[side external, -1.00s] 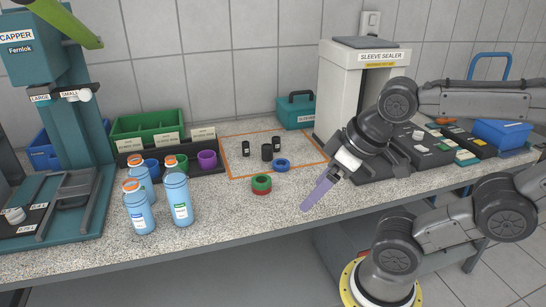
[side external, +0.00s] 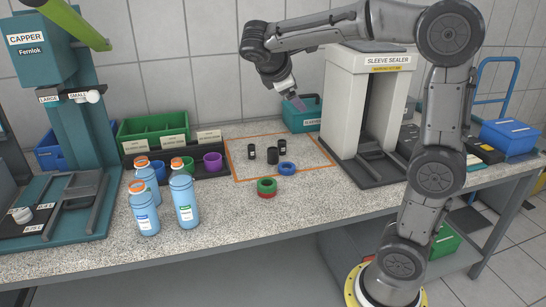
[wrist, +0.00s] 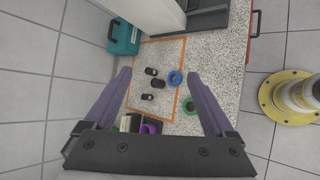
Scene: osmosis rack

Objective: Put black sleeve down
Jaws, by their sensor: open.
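Three small black sleeves stand inside the orange outline (side external: 237,179) on the speckled counter: a left one (side external: 251,152), a middle one (side external: 272,156) and a right one behind it (side external: 281,146). They also show in the wrist view as one sleeve (wrist: 151,71), a plain dark one (wrist: 158,84) and another sleeve (wrist: 147,97). My gripper (side external: 300,105) is raised high above the back of the counter, near the teal box. In the wrist view my gripper's purple fingers (wrist: 157,74) are wide apart with nothing held between them.
A blue ring (side external: 287,169) lies by the outline's front edge, with a green ring (side external: 267,184) stacked on red in front. Blue bottles (side external: 184,200) stand left. The teal handled box (side external: 301,119) and sleeve sealer (side external: 345,100) stand at back right.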

